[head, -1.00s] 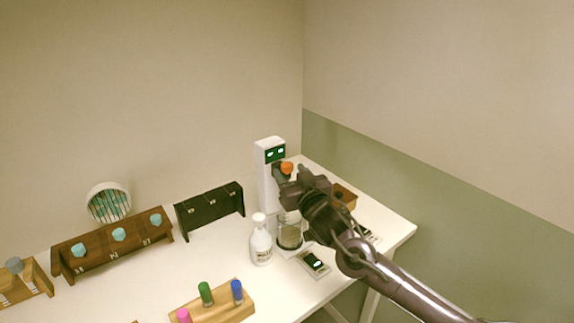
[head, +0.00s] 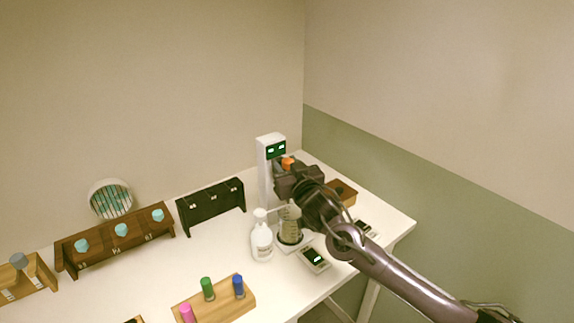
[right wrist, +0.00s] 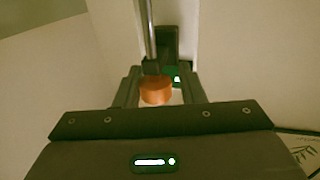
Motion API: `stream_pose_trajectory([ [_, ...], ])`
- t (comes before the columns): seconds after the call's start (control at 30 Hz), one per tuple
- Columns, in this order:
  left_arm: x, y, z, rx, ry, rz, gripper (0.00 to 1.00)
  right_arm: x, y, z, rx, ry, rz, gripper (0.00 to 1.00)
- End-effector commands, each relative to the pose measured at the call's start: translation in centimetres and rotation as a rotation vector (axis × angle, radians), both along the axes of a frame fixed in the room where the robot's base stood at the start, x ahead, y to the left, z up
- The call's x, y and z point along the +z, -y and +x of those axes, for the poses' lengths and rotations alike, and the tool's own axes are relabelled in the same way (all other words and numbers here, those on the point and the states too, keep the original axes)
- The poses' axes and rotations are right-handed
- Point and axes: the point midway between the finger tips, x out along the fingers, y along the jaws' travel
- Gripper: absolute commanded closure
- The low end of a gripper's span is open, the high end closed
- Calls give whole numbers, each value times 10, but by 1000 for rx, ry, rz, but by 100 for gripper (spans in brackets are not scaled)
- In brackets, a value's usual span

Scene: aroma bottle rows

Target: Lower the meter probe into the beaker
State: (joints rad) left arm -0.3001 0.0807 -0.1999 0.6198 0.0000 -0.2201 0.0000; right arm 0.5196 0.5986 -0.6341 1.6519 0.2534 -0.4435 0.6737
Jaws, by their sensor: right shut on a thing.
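The white meter stand (head: 265,165) with its green-lit display stands upright at the back right of the table. An orange knob (head: 288,162) sits at its front and shows between my fingers in the right wrist view (right wrist: 156,90), below a metal rod. My right gripper (head: 284,172) is shut on the orange knob, in front of the meter stand. The glass beaker (head: 290,226), with yellowish contents and a dark bottom, stands below the gripper on a pale base. The probe tip is not clearly visible, so I cannot tell its height. My left gripper is out of view.
A white bottle (head: 262,240) stands just left of the beaker. A small device with a lit display (head: 314,259) lies in front. A black rack (head: 210,205), brown rack (head: 115,242) and wooden block with coloured caps (head: 225,303) stand to the left.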

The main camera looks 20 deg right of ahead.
Motion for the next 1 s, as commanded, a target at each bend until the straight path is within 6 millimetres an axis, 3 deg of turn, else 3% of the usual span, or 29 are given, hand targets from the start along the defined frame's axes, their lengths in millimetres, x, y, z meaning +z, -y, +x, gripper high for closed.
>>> stream_pose_trajectory([
  [0.17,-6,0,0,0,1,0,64,-7,5,1,-11,0,0,100],
  [0.5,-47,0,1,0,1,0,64,-71,6,1,-15,-2,3,100],
  [0.83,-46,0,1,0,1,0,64,-73,8,2,-19,-1,0,100],
  [0.87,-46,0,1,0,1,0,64,-72,8,2,-19,-1,-1,63],
  [0.97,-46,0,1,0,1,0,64,-72,8,2,-18,-1,0,51],
  [1.0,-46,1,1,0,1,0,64,-72,8,2,-17,0,0,51],
])
